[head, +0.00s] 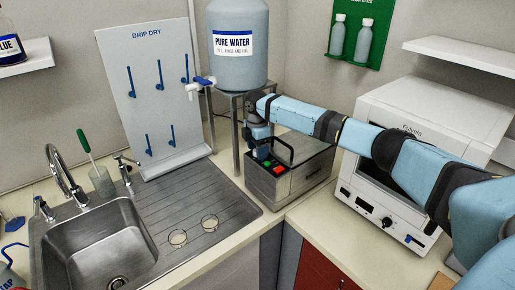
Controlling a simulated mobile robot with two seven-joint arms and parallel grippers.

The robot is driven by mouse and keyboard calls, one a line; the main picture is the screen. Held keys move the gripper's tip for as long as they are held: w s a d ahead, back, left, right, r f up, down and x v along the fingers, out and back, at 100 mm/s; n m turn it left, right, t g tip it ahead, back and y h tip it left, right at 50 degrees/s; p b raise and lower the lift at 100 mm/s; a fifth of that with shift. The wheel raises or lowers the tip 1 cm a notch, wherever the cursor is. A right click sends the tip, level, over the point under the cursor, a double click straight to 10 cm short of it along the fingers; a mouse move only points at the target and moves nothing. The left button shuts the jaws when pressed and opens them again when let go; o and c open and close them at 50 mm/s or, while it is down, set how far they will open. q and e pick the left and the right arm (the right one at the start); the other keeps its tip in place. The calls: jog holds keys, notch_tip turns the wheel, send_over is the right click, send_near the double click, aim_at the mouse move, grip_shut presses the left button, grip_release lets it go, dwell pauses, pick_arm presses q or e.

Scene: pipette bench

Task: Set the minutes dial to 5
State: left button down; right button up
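A grey metal box-shaped unit (294,185) with a black handle on its lid stands right of the sink. Its sloped top panel carries a green button (267,163) and a red button (279,170). My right gripper (262,153) points down at the far left end of this panel, beside the green button. Its fingers are small and partly hidden, so I cannot tell whether they are open or touching anything. No dial marked minutes can be made out; one may be hidden under the gripper. My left gripper is not in view.
A white oven-like machine (427,107) with a black knob (387,222) stands at right, behind my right arm. A water tank (238,70) on a metal stand (235,130) rises close behind the gripper. The sink's drainboard (190,205) holds two small glass dishes.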

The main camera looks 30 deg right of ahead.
jog(key=c, duration=0.9)
jog(key=shift+r+p, duration=0.15)
jog(key=shift+p, duration=0.35)
jog(key=shift+r+m+p, duration=0.15)
jog(key=shift+m+p, duration=0.75)
jog(key=shift+p, duration=0.3)
jog(key=shift+f+m+p, duration=0.2)
jog(key=shift+m+p, duration=0.3)
jog(key=shift+p, duration=0.05)
jog(key=shift+f, duration=0.1)
jog(key=o, duration=0.9)
